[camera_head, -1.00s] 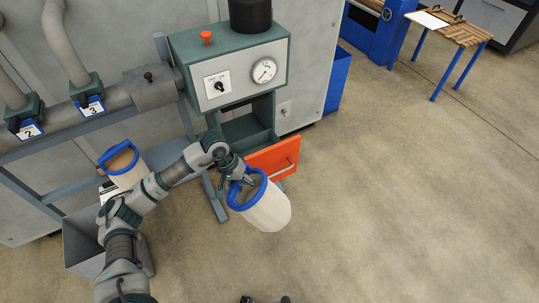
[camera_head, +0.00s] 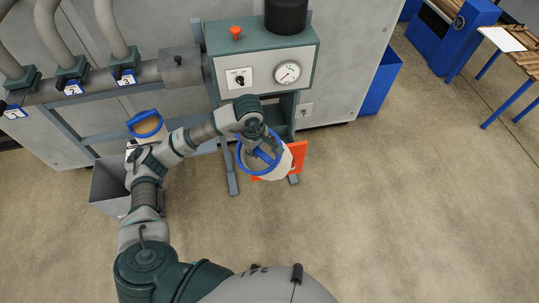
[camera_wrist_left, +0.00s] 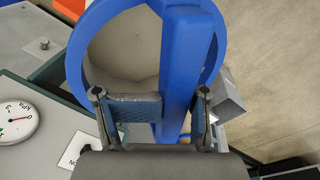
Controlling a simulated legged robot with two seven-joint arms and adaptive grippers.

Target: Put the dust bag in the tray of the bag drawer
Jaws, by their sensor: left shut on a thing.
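The dust bag, a cream cylinder (camera_head: 275,171) with a blue rim and a blue bar across its mouth, hangs from my left gripper (camera_head: 263,147). In the left wrist view the fingers of the gripper (camera_wrist_left: 150,97) are shut on the blue bar (camera_wrist_left: 184,65), with the open mouth beyond. The bag drawer shows its orange front (camera_head: 299,154) low on the green machine, pulled out. The bag hangs in front of the drawer and covers much of it; the tray is hidden and I cannot tell the gap between them. My right gripper is out of view.
The green cabinet (camera_head: 262,40) with gauge (camera_head: 287,72) and switch stands above the drawer. Another cream bag with a blue handle (camera_head: 145,117) is at the left, near a grey bin (camera_head: 108,187). A blue box (camera_head: 380,82) stands right of the machine.

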